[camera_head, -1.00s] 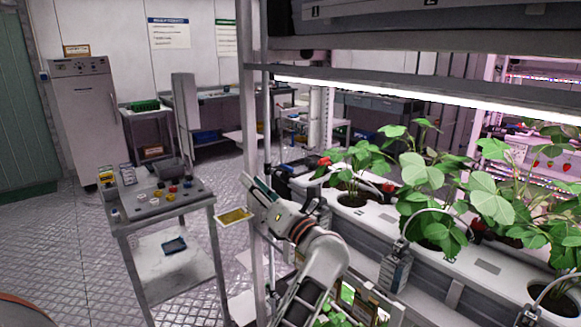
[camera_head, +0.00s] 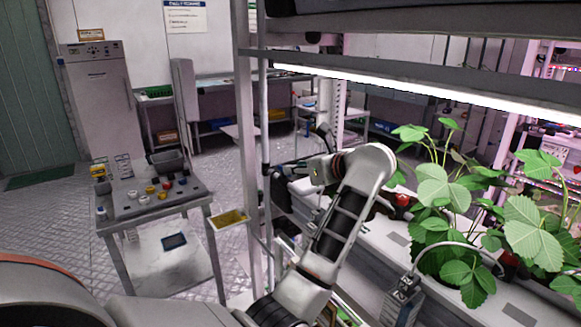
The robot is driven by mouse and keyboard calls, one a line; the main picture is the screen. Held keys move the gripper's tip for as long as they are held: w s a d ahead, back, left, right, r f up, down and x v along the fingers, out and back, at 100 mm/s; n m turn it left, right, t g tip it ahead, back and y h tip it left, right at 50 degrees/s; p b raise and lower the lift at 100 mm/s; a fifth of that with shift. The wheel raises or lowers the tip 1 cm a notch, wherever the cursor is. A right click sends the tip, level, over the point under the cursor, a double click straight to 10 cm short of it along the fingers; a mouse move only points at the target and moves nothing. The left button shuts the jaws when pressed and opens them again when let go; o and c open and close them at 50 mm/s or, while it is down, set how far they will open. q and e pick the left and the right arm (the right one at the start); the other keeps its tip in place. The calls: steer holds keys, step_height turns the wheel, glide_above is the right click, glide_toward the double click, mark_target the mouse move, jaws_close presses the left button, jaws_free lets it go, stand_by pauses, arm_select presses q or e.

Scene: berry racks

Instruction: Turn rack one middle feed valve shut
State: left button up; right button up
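Rack one's white planting channel (camera_head: 392,238) runs along the right, with leafy plants in it. A red part (camera_head: 403,200) shows at the channel behind my arm, and another red part (camera_head: 509,259) is partly under leaves. I cannot tell whether either is a valve handle. A grey block (camera_head: 404,290) with a curved pale tube sits on the channel's front side. My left gripper (camera_head: 281,192) is dark and small, beside the rack's upright post, left of the channel. Its fingers are not clear, and I see nothing held. My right gripper is out of view.
The rack's upright post (camera_head: 247,130) stands close to my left gripper. A lit lamp bar (camera_head: 420,92) crosses above the plants. A yellow tray (camera_head: 229,219) is beside the post. A small cart (camera_head: 126,214) with jars stands left, with open floor around it.

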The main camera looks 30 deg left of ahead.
arm_select(q)
steer(key=shift+x, duration=2.7)
jaws_close()
